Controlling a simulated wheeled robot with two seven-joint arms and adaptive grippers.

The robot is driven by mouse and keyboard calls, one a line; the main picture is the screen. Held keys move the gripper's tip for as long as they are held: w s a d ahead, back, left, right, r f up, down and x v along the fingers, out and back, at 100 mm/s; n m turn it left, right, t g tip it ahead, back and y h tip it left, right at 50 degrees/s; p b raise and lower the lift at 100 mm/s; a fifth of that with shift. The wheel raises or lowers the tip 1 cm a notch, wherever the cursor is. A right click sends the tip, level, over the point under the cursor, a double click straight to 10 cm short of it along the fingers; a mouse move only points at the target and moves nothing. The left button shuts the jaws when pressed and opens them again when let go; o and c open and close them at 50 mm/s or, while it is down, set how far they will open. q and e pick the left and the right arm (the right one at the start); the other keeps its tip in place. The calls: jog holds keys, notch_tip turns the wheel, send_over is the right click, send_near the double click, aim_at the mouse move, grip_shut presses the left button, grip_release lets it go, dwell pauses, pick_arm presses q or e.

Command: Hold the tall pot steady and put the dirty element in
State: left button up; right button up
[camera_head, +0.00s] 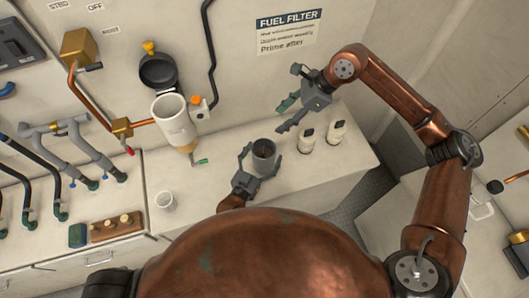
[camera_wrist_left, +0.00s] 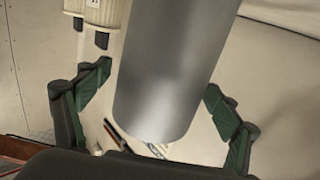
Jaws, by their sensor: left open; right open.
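The tall pot (camera_head: 264,148) is a dark grey open-topped cylinder standing upright on the counter. Something dark brownish shows inside, too small to identify. My left gripper (camera_head: 262,168) is open, with its fingers on either side of the pot. In the left wrist view the pot (camera_wrist_left: 165,75) stands between the green-padded fingers (camera_wrist_left: 160,100); a gap shows at the left finger, and contact at the right cannot be told. My right gripper (camera_head: 285,112) is open and empty above the counter, behind and right of the pot. I cannot tell which thing is the dirty element.
Two white cylinders (camera_head: 306,138) (camera_head: 335,132) with dark parts stand right of the pot. A white filter housing (camera_head: 173,122) with its black lid (camera_head: 158,72) raised is on the wall. A white cup (camera_head: 164,201) and a wooden block with pegs (camera_head: 116,227) sit at left.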

pick_arm(q)
jog(key=v, duration=1.2)
